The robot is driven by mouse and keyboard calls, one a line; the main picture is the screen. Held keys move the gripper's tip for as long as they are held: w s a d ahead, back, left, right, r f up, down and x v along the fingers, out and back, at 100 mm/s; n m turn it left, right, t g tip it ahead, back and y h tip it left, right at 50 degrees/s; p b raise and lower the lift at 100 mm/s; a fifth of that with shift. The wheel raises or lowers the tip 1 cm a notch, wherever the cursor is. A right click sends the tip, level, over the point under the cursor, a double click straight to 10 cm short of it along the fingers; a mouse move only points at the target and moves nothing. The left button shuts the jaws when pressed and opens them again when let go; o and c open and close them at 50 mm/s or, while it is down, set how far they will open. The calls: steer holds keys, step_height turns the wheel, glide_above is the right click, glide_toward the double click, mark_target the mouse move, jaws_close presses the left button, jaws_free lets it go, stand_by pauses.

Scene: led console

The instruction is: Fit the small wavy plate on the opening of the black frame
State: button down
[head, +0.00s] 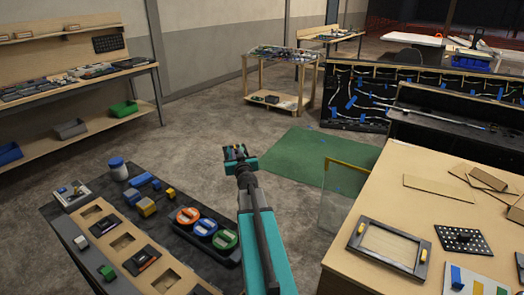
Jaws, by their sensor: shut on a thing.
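The black frame (398,231) lies flat on the wooden table at right. Its opening shows a light wood-coloured surface, and a small yellow piece sits on each of its left and right sides. My gripper (238,152) is out over the open floor in the middle of the view, well left of the frame. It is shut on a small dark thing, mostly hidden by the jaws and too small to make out. I cannot tell whether this is the small wavy plate, and I cannot pick that plate out elsewhere.
A black perforated plate with a knob (463,240) lies right of the frame, and a striped panel (475,284) in front. Thin brown boards (438,188) lie behind. A clear panel with a yellow top edge (340,195) stands by the table's left edge. A dark bench (112,205) holds coloured parts.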

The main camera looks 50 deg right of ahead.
steer(key=w+a+f+n+t+y+b, duration=0.1)
steer(key=w+a+n+y, duration=0.35)
steer(key=a, duration=0.95)
steer(key=w+a+f+n+t+y, duration=0.15)
steer(key=a+n+y, duration=0.5)
steer(key=a, duration=0.85)
steer(key=s+a+n+g+y, duration=0.3)
steer(key=s+a+y, duration=0.2)
steer(key=a, duration=0.7)
steer(key=s+a+f+n+g+y+b, duration=0.1)
steer(key=s+a+n+g+y, duration=0.2)
steer(key=a, duration=0.8)
steer(key=s+g+y, duration=0.1)
steer(key=s+y, duration=0.1)
steer(key=y, duration=0.1)
steer(key=shift+s+a+f+n+y, duration=0.25)
steer(key=shift+a+n+y, duration=0.05)
steer(key=shift+a+y, duration=0.1)
steer(key=shift+s+d+t, duration=0.1)
steer(key=shift+t, duration=0.15)
